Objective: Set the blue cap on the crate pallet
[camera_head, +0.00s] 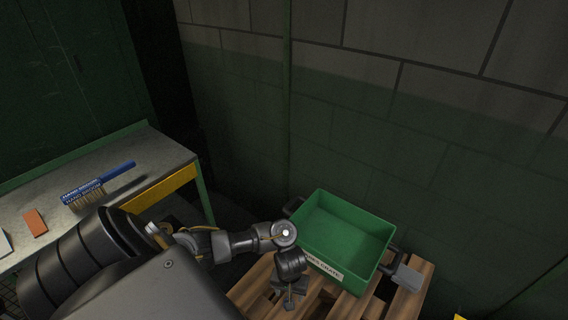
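The crate pallet (247,290) is wooden and slatted, on the floor at the lower right. A green open crate (345,233) with black handles and a pale label stands on it; its visible inside looks empty. I see no blue cap in this view. My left gripper (289,301) points down over the pallet's left part, in front of the crate's near left side. Its fingers are small and dark, and I cannot tell whether they are apart or hold anything. My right gripper is not in view.
A workbench (150,153) at the left bears a blue-handled brush (97,186) and an orange block (35,222). A small grey block-like thing (408,277) is beside the crate's right handle. A block wall (430,140) stands close behind the crate.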

